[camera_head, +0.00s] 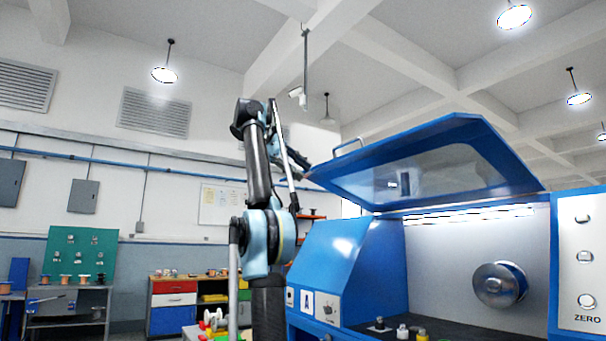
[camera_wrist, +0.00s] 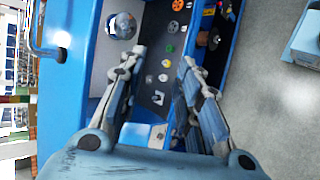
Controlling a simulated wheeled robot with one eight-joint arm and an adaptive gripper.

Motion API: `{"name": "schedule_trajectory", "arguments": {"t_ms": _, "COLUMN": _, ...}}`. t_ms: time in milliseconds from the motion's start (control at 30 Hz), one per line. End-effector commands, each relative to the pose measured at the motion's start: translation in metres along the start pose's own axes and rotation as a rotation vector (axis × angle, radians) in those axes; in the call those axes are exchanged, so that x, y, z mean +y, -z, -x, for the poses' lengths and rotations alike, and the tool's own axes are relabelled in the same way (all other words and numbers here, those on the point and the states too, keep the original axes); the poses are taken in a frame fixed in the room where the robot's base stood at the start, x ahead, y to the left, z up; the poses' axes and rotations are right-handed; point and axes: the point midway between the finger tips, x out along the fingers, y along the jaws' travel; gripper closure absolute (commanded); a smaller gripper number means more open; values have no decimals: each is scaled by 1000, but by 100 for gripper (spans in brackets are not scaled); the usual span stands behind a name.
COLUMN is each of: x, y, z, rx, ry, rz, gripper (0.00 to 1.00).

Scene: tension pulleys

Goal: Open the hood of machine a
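Machine a (camera_head: 330,262) is a blue cabinet with an "A" label on its front. Its blue hood (camera_head: 470,140), with a clear window, is tilted up high, and the lit interior shows below it. The hood's handle (camera_head: 348,146) is a bar on its upper left edge. In the wrist view the handle (camera_wrist: 42,50) is at the upper left, outside my fingers, on a blue panel that looks like the hood (camera_wrist: 68,90). My gripper (camera_wrist: 162,62) has its fingers apart with nothing between them. In the head view it is beside the hood's left edge, partly hidden by my arm.
Inside the machine are a round metal spool (camera_head: 500,285) and several small parts along the bottom. A panel marked "ZERO" (camera_head: 582,270) stands at the right. Drawers (camera_head: 174,300) and a green pegboard (camera_head: 78,252) are at the far left. Grey floor (camera_wrist: 262,75) shows in the wrist view.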

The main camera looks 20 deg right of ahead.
Motion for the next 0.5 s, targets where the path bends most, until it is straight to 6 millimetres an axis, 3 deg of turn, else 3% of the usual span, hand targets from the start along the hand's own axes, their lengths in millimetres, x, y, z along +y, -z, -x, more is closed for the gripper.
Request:
{"name": "schedule_trajectory", "arguments": {"t_ms": 233, "x": 0, "y": 0, "z": 0, "rx": 0, "ry": 0, "rz": 0, "gripper": 69}}
{"name": "schedule_trajectory", "arguments": {"t_ms": 267, "x": 0, "y": 0, "z": 0, "rx": 0, "ry": 0, "rz": 0, "gripper": 71}}
{"name": "schedule_trajectory", "arguments": {"t_ms": 400, "x": 3, "y": 5, "z": 1, "rx": 6, "ry": -21, "rz": -35, "gripper": 100}}
{"name": "schedule_trajectory", "arguments": {"t_ms": 500, "x": 12, "y": 19, "z": 2, "rx": 28, "ry": -86, "rz": -139, "gripper": 100}}
